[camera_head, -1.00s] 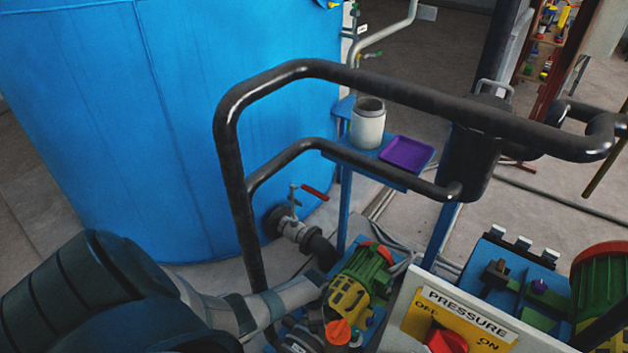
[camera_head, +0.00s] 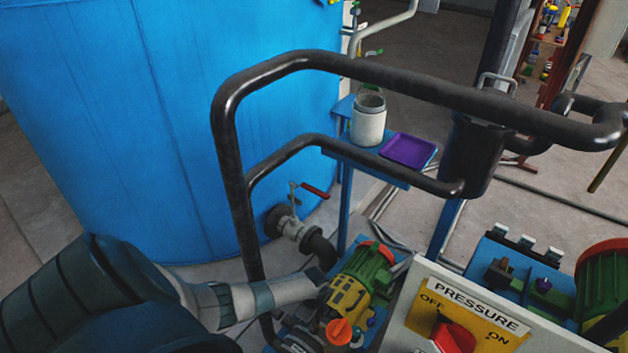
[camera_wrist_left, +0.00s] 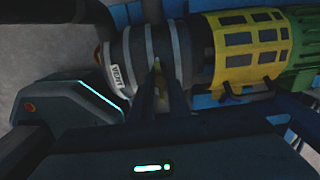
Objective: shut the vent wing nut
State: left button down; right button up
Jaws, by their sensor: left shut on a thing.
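The vent wing nut (camera_wrist_left: 160,76) shows in the left wrist view as a small yellowish piece, mostly covered by my fingers. It sits against a grey ribbed cylinder bearing a VENT label (camera_wrist_left: 117,77). My left gripper (camera_wrist_left: 157,88) is shut on the wing nut. In the head view my left arm comes in from the left and passes by the black rail; its far end (camera_head: 318,286) is beside the yellow and green pump, and the fingertips and wing nut cannot be made out there. My right gripper is not in view.
A black tubular rail (camera_head: 232,150) stands close by my left arm. The yellow and green pump (camera_head: 350,295) and a PRESSURE switch panel (camera_head: 415,345) are at the front. A blue tank (camera_head: 150,130) fills the left back. A small blue stand holds a jar (camera_head: 368,124) and a purple tray (camera_head: 408,150).

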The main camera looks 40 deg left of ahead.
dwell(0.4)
pick_arm(q)
jog(key=c, duration=1.7)
grip_release()
jog(key=shift+r, duration=0.1)
notch_tip(320, 180, up, 17)
jog(key=p, duration=1.6)
jog(key=shift+r, duration=0.1)
